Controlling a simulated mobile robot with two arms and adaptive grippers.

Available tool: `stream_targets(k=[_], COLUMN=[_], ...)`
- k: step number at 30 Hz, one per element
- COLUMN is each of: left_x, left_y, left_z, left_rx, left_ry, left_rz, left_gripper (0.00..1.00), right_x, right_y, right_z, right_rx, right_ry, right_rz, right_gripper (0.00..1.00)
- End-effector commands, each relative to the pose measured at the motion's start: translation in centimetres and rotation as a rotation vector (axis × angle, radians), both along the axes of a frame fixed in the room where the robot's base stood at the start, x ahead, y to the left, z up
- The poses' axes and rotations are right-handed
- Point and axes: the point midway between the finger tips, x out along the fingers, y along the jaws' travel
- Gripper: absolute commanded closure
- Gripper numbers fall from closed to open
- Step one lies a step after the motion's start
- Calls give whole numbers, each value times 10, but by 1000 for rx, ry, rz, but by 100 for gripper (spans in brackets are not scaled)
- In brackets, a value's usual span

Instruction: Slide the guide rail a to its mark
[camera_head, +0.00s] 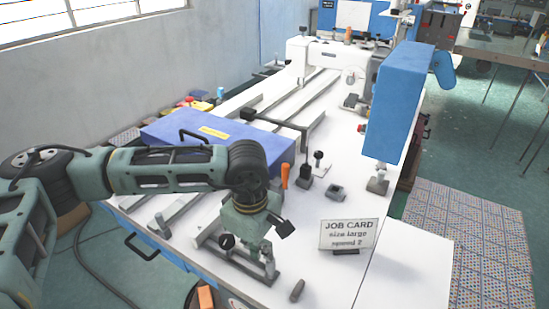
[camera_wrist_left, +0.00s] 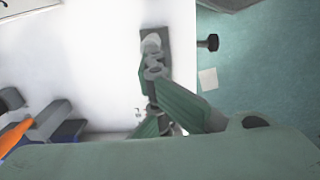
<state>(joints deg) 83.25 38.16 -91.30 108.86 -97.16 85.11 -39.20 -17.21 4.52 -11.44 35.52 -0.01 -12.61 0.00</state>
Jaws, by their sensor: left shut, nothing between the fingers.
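My left gripper (camera_head: 269,262) comes in from the left over the front of the white machine table. It is shut with nothing in it. A low grey bar (camera_head: 240,266) lies along the front edge under it, and a black round knob (camera_head: 227,241) shows beside the gripper. In the left wrist view the gripper's fingertips (camera_wrist_left: 152,58) are over a grey plate (camera_wrist_left: 155,38), with a black knob (camera_wrist_left: 208,42) to the right. Whether they touch the plate is unclear. I see no label naming guide rail a, and no mark can be made out. The right gripper is not in view.
A job card (camera_head: 348,236) stands right of the gripper, reading size large, speed 2. A blue-purple box (camera_head: 205,131) lies behind my left arm.

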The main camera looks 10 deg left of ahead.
Motion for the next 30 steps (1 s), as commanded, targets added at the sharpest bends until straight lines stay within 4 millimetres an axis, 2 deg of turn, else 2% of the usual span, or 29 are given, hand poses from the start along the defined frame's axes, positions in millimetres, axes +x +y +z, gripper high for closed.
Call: stream_targets(k=[1,30], left_x=[-2,-4], left_y=[8,7], left_z=[-18,39], left_rx=[25,24], left_ry=[15,15], left_rz=[15,5], left_gripper=[100,100], right_x=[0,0], right_y=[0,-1], right_z=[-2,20], right_rx=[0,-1], right_ry=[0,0], right_rz=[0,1], right_gripper=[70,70])
